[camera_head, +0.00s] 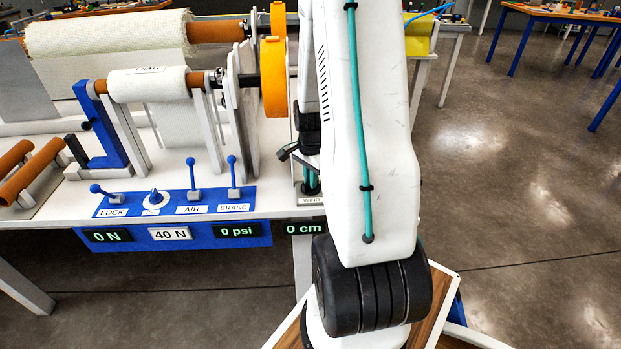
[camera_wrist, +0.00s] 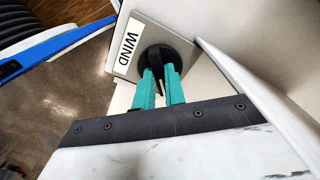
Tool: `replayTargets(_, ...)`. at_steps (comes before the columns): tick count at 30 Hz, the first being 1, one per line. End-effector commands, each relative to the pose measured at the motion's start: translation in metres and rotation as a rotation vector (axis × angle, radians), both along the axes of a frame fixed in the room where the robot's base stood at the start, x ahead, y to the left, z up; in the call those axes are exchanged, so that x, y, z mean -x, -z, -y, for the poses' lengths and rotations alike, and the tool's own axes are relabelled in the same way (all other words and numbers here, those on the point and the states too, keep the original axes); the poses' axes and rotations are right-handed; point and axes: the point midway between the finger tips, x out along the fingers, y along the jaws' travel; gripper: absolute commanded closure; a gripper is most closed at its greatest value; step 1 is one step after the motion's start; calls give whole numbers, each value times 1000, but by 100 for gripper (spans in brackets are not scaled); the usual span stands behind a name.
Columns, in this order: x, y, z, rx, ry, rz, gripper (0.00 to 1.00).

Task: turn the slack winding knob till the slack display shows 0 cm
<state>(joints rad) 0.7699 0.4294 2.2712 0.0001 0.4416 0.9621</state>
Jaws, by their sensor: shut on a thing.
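The slack winding knob (camera_wrist: 156,59) is round and black on a grey plate with a WIND label (camera_wrist: 127,46). In the wrist view my gripper (camera_wrist: 159,76) is shut on the knob's raised bar, one teal finger on each side. In the head view my arm hides most of the knob, and only the teal fingers (camera_head: 311,181) show beside the arm above the WIND label. The slack display (camera_head: 304,228) reads 0 cm in green digits on the table's front edge.
A blue panel holds LOCK (camera_head: 105,192), AIR (camera_head: 192,173) and BRAKE (camera_head: 233,172) levers and a small knob (camera_head: 154,197). Other displays read 0 N (camera_head: 108,236), 40 N (camera_head: 170,233) and 0 psi (camera_head: 237,230). Cloth rolls (camera_head: 108,35) and an orange wheel (camera_head: 273,77) stand behind.

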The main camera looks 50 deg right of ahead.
Motion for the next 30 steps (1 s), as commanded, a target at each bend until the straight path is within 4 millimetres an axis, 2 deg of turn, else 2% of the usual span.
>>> replayTargets(9, -2, -1, 2, 4, 77, 4, 100)
replayTargets(22, -2, -1, 2, 4, 83, 4, 100)
replayTargets(23, -2, -1, 2, 5, 83, 4, 80)
replayTargets(24, -2, -1, 2, 4, 83, 4, 69)
replayTargets(25, -1, -1, 2, 4, 83, 4, 66)
replayTargets(30, -1, -1, 1, 3, 83, 3, 66)
